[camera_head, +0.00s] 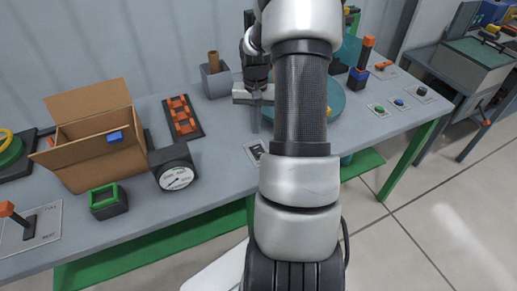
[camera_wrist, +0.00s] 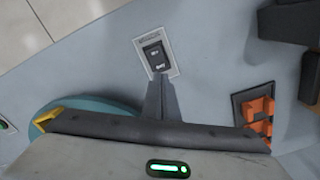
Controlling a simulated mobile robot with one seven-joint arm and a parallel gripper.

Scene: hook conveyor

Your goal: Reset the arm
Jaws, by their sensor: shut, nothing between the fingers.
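My gripper (camera_head: 254,122) hangs above the grey workbench (camera_head: 228,165) near its middle, left of my forearm. Its fingers are closed together and hold nothing. In the wrist view the shut fingertips (camera_wrist: 161,84) point at a small black rocker switch (camera_wrist: 155,56) on a light plate. That plate also shows in the head view (camera_head: 255,152), just below the gripper. I cannot tell whether the fingertips touch the switch.
An open cardboard box (camera_head: 100,160), a black dial gauge (camera_head: 175,169) and an orange-slotted rack (camera_head: 182,117) stand to the left. A teal disc (camera_head: 336,98) is partly hidden by my arm. Buttons (camera_head: 378,109) sit at right.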

